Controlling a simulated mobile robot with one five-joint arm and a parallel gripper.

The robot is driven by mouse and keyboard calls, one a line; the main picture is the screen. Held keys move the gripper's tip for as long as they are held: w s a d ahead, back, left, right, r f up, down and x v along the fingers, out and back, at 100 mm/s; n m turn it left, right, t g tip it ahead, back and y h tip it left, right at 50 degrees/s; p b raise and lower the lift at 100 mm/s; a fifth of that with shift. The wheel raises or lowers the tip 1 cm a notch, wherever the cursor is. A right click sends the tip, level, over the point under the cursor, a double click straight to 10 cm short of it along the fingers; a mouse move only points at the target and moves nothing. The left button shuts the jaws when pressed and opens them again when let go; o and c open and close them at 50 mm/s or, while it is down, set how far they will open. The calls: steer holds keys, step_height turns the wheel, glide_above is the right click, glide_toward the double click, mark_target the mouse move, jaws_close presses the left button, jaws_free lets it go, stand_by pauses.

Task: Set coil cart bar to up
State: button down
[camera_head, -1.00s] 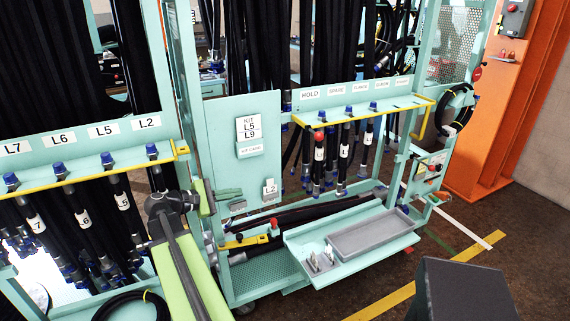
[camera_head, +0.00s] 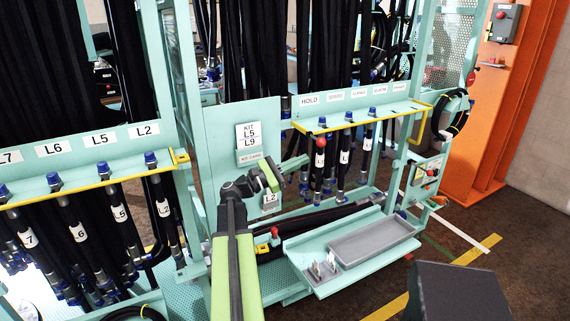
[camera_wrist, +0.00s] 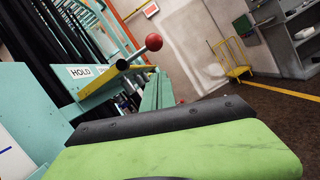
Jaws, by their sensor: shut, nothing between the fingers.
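A lever with a red ball knob (camera_head: 320,142) hangs at the left end of the HOLD rack. I cannot tell for certain that this is the coil cart bar. My gripper (camera_head: 303,163) is in front of the kit panel, just left of and below the red knob in the head view. In the wrist view its teal fingers (camera_wrist: 158,80) are together and empty, below the knob. They look apart from it; the depth gap is unclear.
A yellow-edged rack (camera_head: 95,183) with hanging black hoses is at left. A shelf with a grey tray (camera_head: 370,240) juts out below right. A second red knob (camera_head: 274,232) sits low beside it. An orange post (camera_head: 485,130) stands right. A yellow cart (camera_wrist: 238,70) is farther off.

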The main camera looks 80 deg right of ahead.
steer(key=s+r+p, duration=0.1)
steer(key=r+p, duration=0.1)
steer(key=s+r+p, duration=0.1)
steer(key=shift+s+d+r, duration=0.2)
steer(key=shift+s+d, duration=0.1)
